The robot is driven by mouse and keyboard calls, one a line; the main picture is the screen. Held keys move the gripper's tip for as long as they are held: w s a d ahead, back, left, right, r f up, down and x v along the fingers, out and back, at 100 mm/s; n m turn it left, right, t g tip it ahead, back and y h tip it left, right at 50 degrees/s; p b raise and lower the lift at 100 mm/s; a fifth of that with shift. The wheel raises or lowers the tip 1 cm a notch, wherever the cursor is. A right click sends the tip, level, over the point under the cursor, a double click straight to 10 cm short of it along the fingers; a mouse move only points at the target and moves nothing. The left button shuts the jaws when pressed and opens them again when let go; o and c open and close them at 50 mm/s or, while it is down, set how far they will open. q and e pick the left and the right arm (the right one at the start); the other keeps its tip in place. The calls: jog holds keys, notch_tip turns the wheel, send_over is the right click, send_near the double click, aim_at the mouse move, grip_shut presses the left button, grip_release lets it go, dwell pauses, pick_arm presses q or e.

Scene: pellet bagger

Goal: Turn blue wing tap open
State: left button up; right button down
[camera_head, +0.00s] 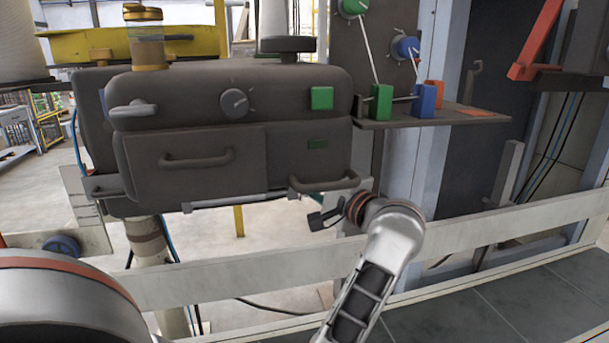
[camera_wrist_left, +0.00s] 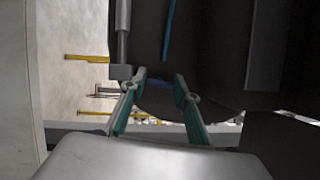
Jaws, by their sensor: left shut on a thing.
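In the left wrist view the two teal-padded fingers of my left gripper (camera_wrist_left: 159,80) stand apart, with a small dark-blue bar (camera_wrist_left: 152,112) between them. It appears to be the blue wing tap, and my left gripper is shut on it. Most of the tap is hidden in shadow and behind the fingers. In the head view my left gripper is out of sight; only my left arm shows at lower left. My right gripper (camera_head: 322,215) is below the right end of the dark machine, apart from the tap; its jaw opening is unclear.
The dark machine (camera_head: 190,110) has handles and a grey knob (camera_head: 234,103). A blue round part (camera_head: 62,246) is at the left. A shelf (camera_head: 450,114) holds green (camera_head: 381,102) and blue (camera_head: 425,99) blocks. A pale rail (camera_head: 480,232) crosses in front.

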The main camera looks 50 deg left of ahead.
dwell(0.4)
pick_arm(q)
jog(key=o, duration=1.1)
jog(key=s+d, duration=0.1)
jog(key=d, duration=1.1)
jog(key=shift+f, duration=0.25)
